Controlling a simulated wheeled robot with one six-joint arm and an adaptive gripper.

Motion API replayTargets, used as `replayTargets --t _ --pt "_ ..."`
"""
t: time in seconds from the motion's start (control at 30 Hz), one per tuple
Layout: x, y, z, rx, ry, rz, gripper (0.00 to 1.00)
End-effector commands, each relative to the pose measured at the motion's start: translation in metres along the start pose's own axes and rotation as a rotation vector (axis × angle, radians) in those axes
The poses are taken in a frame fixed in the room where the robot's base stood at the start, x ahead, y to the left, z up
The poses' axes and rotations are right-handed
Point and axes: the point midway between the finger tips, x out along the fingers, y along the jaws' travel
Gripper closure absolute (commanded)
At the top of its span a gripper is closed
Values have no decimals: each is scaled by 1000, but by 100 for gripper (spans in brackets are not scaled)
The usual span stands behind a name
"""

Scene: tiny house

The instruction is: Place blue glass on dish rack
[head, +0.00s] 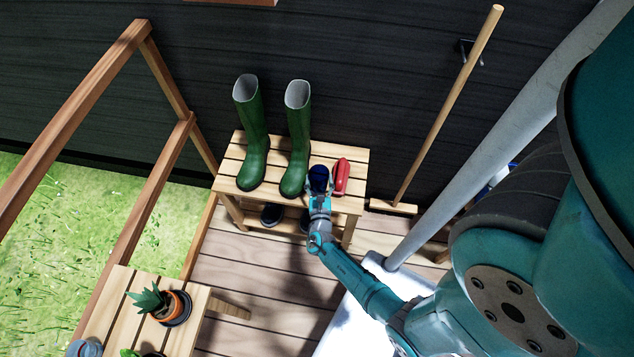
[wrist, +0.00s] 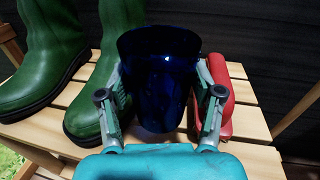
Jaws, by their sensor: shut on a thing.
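The dark blue glass (head: 319,178) is at the right part of a slatted wooden bench, between a green boot and a red object. In the wrist view the blue glass (wrist: 158,75) stands upright between the fingers. My gripper (head: 318,196) is shut on it from the near side; in the wrist view one finger of my gripper (wrist: 160,100) lies along each side of the glass. I cannot tell whether the glass base touches the slats. No dish rack shows in either view.
Green boots (head: 296,140) stand on the bench (head: 230,168) left of the glass. A red object (head: 341,177) lies close on its right. A broom (head: 445,110) leans on the dark wall. A plant table (head: 120,310) stands front left. A wooden railing (head: 165,75) borders the grass.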

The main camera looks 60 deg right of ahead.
Motion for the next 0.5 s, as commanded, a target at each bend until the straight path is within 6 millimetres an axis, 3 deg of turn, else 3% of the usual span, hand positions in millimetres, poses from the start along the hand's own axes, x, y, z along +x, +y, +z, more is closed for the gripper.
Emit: replayTargets --t 0.5 --pt "1 2 -39 1 -1 1 79"
